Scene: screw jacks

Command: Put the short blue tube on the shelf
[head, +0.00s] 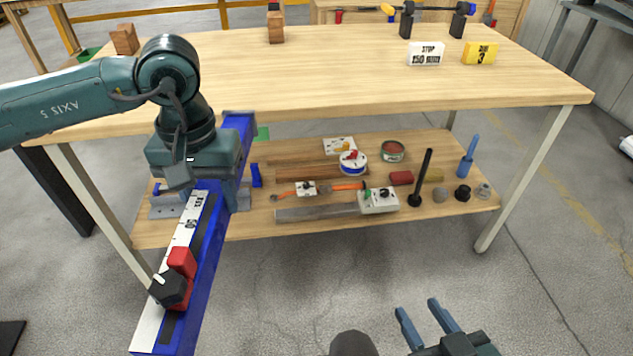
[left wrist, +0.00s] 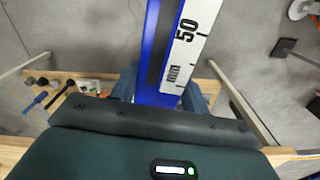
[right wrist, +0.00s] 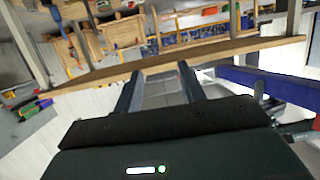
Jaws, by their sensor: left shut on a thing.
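A blue square tube (head: 210,255) with a white millimetre scale, a red slider (head: 181,265) and a black knob (head: 168,288) slants in front of the table's left part. My left gripper (head: 212,185) is shut on this tube. In the left wrist view the tube (left wrist: 152,60) runs between its fingers. Part of the tube is hidden by the gripper. The lower wooden shelf (head: 330,220) lies behind it under the tabletop. My right gripper (head: 420,309) is open and empty at the bottom of the head view; its spread fingers also show in the right wrist view (right wrist: 160,85).
A small blue piece (head: 256,176) stands on the shelf. Tools, a white box (head: 379,200), a tin (head: 393,151) and a blue-handled tool (head: 469,157) crowd its middle and right. Table legs (head: 520,180) bound the shelf. The tabletop (head: 340,75) is mostly clear.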

